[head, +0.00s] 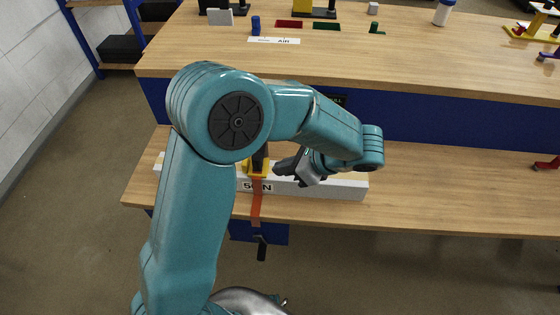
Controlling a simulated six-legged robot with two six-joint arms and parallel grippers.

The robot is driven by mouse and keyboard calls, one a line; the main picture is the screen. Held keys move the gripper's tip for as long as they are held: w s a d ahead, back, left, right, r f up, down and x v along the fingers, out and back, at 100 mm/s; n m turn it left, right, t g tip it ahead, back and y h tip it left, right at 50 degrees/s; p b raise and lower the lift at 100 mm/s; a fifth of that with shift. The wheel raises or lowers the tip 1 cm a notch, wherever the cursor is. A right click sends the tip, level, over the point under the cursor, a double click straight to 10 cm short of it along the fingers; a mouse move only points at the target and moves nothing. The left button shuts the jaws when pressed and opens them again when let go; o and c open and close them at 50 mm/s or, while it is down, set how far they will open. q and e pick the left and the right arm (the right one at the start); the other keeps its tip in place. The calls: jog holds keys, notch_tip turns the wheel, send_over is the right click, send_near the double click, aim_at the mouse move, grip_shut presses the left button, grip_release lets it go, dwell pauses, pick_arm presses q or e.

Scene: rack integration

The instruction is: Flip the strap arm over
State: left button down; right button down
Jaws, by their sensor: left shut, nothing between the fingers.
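My left gripper (284,165) is shut and empty. It points left, just right of a yellow bracket (247,168) with a dark upright piece (260,158). I cannot tell whether it touches them. An orange strap (256,205) runs down from the bracket over the front of a long pale block (335,187) marked with a partly hidden label. The strap hangs past the bench edge to a black end piece (262,247). My left arm hides part of the block and the bracket's surroundings. I cannot tell for sure which part is the strap arm. My right gripper is not in view.
The upper bench top (440,70) holds a blue cylinder (255,25), red and green strips, and a white bottle (443,12). A red part (547,163) lies at the far right.

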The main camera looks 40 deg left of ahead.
pick_arm(q)
jog(key=s+v, duration=0.1)
jog(key=v, duration=0.9)
jog(key=shift+d+p, duration=0.2)
jog(key=shift+p, duration=0.2)
jog(key=s+d+f+n+t+h+p, duration=0.1)
jog(key=s+f+n+h, duration=0.3)
jog(key=f, duration=0.6)
jog(key=s+d+f+n+h+p, duration=0.1)
jog(key=s+d+f+n+h, duration=0.2)
jog(key=f+n, duration=0.4)
jog(key=s+d+f+n+t+h+p, duration=0.1)
jog(key=s+d+f+n+h, duration=0.2)
jog(key=f, duration=0.9)
jog(key=s+n+h, duration=0.3)
jog(key=shift+s+f+n+t, duration=0.25)
jog(key=shift+f+n+t, duration=0.05)
